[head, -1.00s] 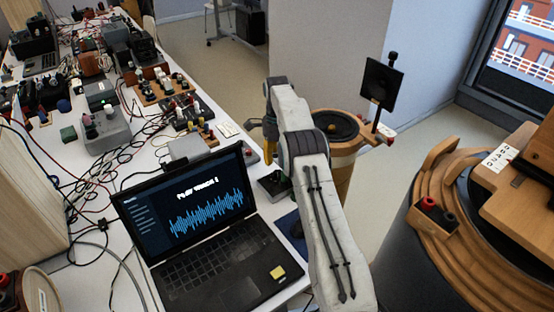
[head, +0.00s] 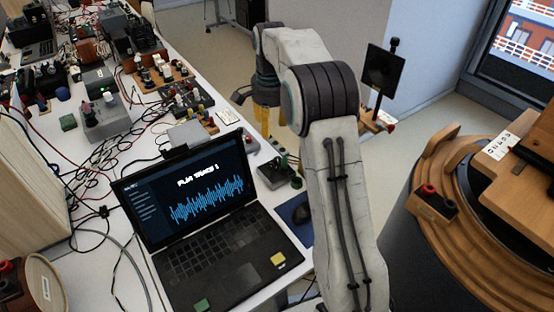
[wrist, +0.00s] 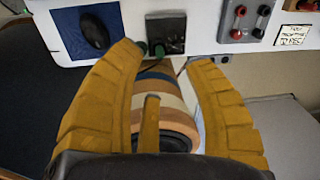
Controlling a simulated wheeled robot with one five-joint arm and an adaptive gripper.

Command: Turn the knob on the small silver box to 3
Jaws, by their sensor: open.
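A small box with a dark top panel and knobs (head: 275,172) sits at the table's right edge beside the laptop. A green knob (head: 297,182) is at its near corner. In the wrist view the dark panel (wrist: 166,36) lies at the table edge, just beyond the fingertips. I cannot read its scale or setting. A grey box (head: 187,134) stands behind the laptop.
A laptop (head: 225,262) showing a waveform fills the near table. A blue mat with a mouse (wrist: 92,30) lies beside the small box. Cables and electronics crowd the left. A large wooden-rimmed drum (head: 425,205) stands at the right, and a dark plate on a stand (head: 383,70) behind my arm.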

